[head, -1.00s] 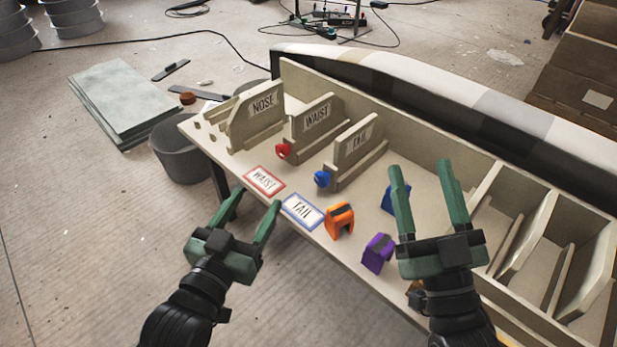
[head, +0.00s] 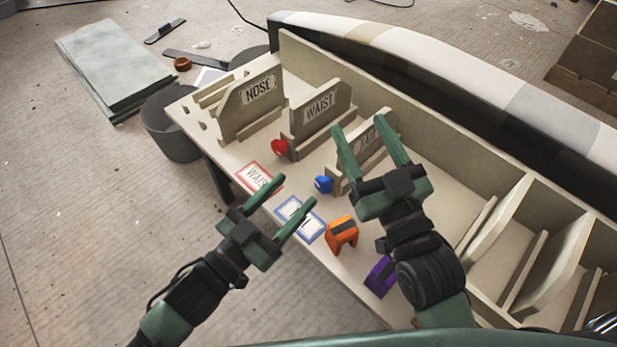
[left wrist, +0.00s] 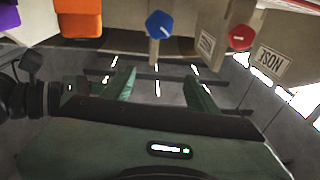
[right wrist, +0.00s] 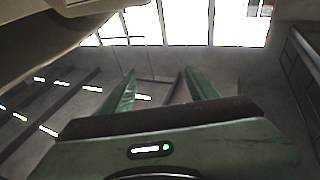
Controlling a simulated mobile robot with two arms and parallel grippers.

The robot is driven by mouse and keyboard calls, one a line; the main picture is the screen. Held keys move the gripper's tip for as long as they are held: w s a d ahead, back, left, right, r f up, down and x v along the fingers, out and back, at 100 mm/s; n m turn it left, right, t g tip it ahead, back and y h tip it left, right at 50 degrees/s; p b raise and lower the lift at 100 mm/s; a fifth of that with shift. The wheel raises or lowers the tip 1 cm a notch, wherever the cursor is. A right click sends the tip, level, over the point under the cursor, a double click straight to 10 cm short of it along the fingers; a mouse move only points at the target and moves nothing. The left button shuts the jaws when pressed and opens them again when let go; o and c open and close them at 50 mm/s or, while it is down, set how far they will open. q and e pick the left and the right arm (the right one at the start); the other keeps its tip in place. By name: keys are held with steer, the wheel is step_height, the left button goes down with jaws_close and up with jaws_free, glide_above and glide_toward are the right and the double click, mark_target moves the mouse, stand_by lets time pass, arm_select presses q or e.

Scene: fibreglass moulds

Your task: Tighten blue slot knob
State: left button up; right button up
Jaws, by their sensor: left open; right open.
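The blue knob (head: 323,184) sits at the front end of the TAIL slot (head: 366,150), between the slot's base and the bench's front edge. It also shows in the left wrist view (left wrist: 159,25), with a pale line across its face. My left gripper (head: 297,190) is open and empty, over the front edge near the label cards, left of and below the blue knob. My right gripper (head: 357,120) is open and empty, in front of the TAIL panel and above and right of the knob. The red knob (head: 279,147) is at the WAIST slot (head: 320,107).
A red-edged WAIST card (head: 256,176) and a blue-edged card (head: 290,209) lie along the front edge, partly covered by my left fingers. An orange clamp-like block (head: 341,234) and a purple one (head: 379,277) stand to the right. The NOSE panel (head: 257,92) is at the left.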

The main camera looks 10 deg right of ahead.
mark_target(319, 190)
arm_select(q)
step_height(319, 190, down, 5)
steer(key=shift+s+a+f+m+g, duration=0.15)
steer(key=shift+m+g, duration=0.35)
steer(key=shift+g, duration=0.7)
steer(key=shift+w+d+f, duration=0.2)
steer(key=shift+d, duration=0.15)
steer(key=b+x, duration=0.1)
steer(key=x, duration=0.5)
steer(key=shift+b, duration=0.3)
steer(key=shift+w+d, duration=0.3)
arm_select(e)
step_height(319, 190, up, 6)
steer(key=s+t+y, duration=0.1)
steer(key=s+t, duration=0.1)
steer(key=t, duration=0.1)
steer(key=shift+a+r+t+y, duration=0.2)
steer(key=shift+t+y, duration=0.2)
